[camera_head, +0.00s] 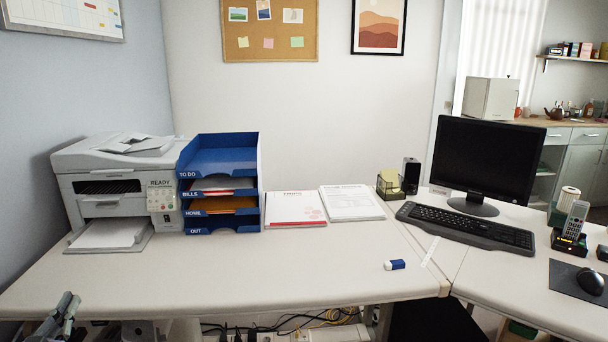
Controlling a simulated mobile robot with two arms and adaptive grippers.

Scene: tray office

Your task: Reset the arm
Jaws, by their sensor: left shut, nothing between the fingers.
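My left gripper (62,313) shows at the bottom left corner of the head view, in front of the desk's front edge. Its fingers are together and hold nothing that I can see. It is apart from the desk and everything on it. Much of my left arm is cut off by the picture's edge. My right gripper does not show.
The white desk (250,280) has free room at its front left. A printer (115,185), a blue tray stack (220,160), papers (296,209) and (352,203) a booklet stand along the back. A blue-white eraser (395,265), keyboard (465,228) and monitor (487,160) are to the right.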

